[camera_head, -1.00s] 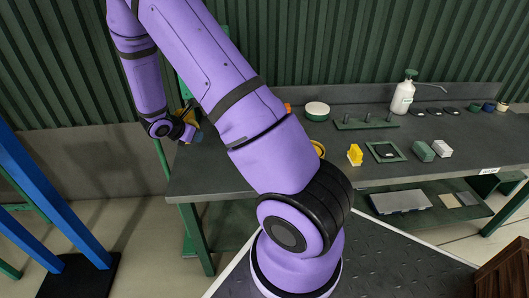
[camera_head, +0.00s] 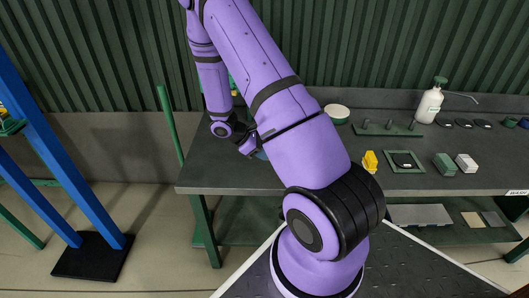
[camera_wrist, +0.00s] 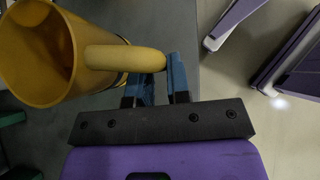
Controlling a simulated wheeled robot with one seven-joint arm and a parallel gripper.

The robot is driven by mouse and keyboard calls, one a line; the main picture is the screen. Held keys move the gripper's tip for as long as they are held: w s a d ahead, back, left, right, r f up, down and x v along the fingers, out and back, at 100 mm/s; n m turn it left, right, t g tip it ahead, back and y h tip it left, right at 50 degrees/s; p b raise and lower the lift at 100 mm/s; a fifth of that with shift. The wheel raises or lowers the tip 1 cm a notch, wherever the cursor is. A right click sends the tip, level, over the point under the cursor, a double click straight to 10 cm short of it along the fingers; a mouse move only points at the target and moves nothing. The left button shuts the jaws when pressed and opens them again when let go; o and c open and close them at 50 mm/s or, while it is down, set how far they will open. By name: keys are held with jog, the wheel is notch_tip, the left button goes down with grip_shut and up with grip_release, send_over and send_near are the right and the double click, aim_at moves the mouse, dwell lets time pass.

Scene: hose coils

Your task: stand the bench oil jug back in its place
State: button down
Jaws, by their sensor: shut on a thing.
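The oil jug (camera_wrist: 62,50) is a yellow, open-mouthed vessel at the upper left of the wrist view. It lies tilted in that view, its mouth facing the camera, and the inside I can see looks empty. Its thick handle (camera_wrist: 125,58) reaches right to my gripper (camera_wrist: 163,78), whose blue fingertips are shut on the handle's end. In the head view my gripper (camera_head: 253,148) is over the left end of the grey workbench (camera_head: 215,178). The jug is mostly hidden behind my arm there. I cannot tell which spot is its place.
A blue frame (camera_head: 55,160) stands left. The bench's near right top has bare room.

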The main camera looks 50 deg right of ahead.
jog(key=shift+w, duration=0.1)
jog(key=shift+f, duration=2.85)
jog(key=shift+f, duration=0.6)
jog(key=c, duration=1)
grip_release()
jog(key=shift+a, duration=0.1)
jog(key=v, duration=0.8)
dwell(0.9)
dwell(0.4)
